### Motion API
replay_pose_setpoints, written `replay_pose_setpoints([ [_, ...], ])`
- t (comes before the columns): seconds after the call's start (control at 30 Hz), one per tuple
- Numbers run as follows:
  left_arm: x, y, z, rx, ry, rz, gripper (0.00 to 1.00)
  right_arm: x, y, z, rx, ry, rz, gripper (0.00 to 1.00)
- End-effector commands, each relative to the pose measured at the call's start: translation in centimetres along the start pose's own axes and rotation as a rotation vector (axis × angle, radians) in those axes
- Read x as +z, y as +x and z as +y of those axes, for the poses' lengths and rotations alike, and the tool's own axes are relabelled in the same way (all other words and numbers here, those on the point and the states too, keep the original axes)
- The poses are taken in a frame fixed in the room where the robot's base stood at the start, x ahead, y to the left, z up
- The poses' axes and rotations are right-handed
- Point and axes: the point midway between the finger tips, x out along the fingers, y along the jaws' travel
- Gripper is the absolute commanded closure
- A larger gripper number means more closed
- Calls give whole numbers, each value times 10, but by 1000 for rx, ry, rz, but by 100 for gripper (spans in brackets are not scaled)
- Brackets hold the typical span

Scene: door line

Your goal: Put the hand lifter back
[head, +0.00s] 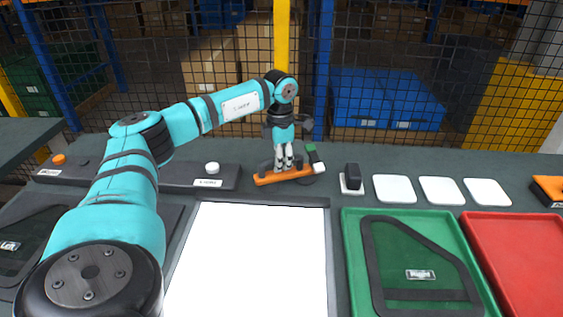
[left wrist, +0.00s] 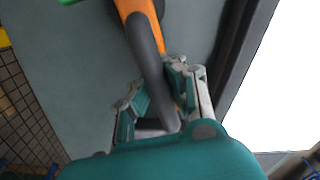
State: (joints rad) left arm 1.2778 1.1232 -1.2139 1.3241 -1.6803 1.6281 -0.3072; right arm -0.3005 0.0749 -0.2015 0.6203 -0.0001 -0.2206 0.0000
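The hand lifter is an orange bar (head: 285,176) with a dark arched handle, behind the white panel. A dark round part shows under its right end, and a green and black piece (head: 314,157) stands beside that end. In the left wrist view the dark handle (left wrist: 148,62) and orange bar run between the fingers. My left gripper (head: 284,160) points down over the bar, its fingers close on both sides of the handle and seemingly shut on it. Whether the bar rests on the table is hard to tell. My right gripper is not in view.
A bright white panel (head: 248,260) in a dark frame lies in front. To the right are a black block on a white pad (head: 351,179), several white pads, a green tray (head: 355,290) and a red tray (head: 520,260). A dark rail (head: 200,176) lies left. Mesh fence stands behind.

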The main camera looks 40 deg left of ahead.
Motion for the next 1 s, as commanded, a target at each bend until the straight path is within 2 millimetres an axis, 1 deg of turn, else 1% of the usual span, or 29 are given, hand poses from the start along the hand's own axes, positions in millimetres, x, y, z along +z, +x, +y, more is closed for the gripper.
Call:
replay_pose_setpoints([
  [0.1, 1, -1, 0, 1, 0, -3, 100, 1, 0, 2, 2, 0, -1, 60],
  [0.23, 0, 2, 0, 1, 0, -2, 100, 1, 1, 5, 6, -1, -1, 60],
  [0.3, 0, 2, 0, 0, 1, 0, 89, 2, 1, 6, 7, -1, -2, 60],
  [0.4, 0, 2, 0, 0, 1, 0, 76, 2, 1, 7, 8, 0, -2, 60],
  [0.47, 0, 2, 0, 0, 1, 0, 68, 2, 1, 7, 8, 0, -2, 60],
  [0.5, 0, 2, 0, 0, 1, 0, 67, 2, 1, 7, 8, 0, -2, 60],
  [0.73, 0, 1, 0, 0, 1, -1, 67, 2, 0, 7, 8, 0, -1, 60],
  [0.83, 1, -4, 0, 1, 1, -2, 67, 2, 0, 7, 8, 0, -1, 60],
  [0.97, 1, -24, 0, 2, 1, -5, 67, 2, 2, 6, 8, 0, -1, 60],
  [1.0, 2, -32, 0, 2, 1, -5, 67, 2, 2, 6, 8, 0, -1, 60],
])
